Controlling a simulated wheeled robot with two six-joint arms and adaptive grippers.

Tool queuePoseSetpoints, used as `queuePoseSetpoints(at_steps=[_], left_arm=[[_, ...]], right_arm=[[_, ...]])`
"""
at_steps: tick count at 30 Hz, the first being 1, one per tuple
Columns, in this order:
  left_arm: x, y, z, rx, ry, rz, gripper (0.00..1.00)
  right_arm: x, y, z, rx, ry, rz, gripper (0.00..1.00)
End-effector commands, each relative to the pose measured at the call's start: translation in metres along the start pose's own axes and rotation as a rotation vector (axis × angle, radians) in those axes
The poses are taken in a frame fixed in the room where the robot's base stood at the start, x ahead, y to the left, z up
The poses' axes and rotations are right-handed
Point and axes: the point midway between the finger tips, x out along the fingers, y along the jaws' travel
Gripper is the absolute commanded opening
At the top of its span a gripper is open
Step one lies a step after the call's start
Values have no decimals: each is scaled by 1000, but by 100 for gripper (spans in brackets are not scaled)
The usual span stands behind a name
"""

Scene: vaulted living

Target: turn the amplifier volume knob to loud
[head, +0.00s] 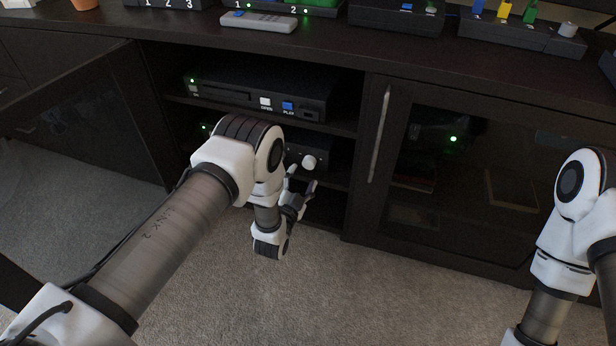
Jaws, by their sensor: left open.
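The amplifier (318,149) is a dark box on the shelf below the disc player, largely hidden behind my left arm. Its pale round volume knob (309,162) shows just right of the arm. A green light glows at the amplifier's left end. My left gripper (302,179) is open and empty, in front of the cabinet opening, just below the knob in the picture. I cannot tell how far its fingers are from the knob. The knob's setting is too small to read. My right arm is at the right edge, and its gripper is out of view.
The disc player (255,88) with OPEN and PLAY buttons sits above. The left glass door (85,130) stands open; the right glass door (470,185) is shut, with a vertical handle (379,135). A remote (258,20) and devices are on top. Carpet in front is clear.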

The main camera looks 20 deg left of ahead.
Motion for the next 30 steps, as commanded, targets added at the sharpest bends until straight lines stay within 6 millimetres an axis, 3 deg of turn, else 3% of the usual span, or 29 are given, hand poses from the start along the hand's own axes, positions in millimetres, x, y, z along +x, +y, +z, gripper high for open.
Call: queuePoseSetpoints(at_steps=[3, 9, 17, 22, 30], left_arm=[[25, 3, 4, -1, 2, -2, 64], [53, 2, 2, -2, -1, 1, 64], [57, 0, 0, -2, -4, 3, 64], [56, 0, 1, -2, -4, 3, 7], [56, 0, 1, 4, -4, 3, 4]], right_arm=[[17, 0, 0, 0, 0, 0, 0], [29, 0, 0, 3, 1, 0, 0], [28, 0, -1, 3, 2, 0, 0], [28, 0, 0, 3, 1, 0, 0], [28, 0, 0, 3, 1, 0, 0]])
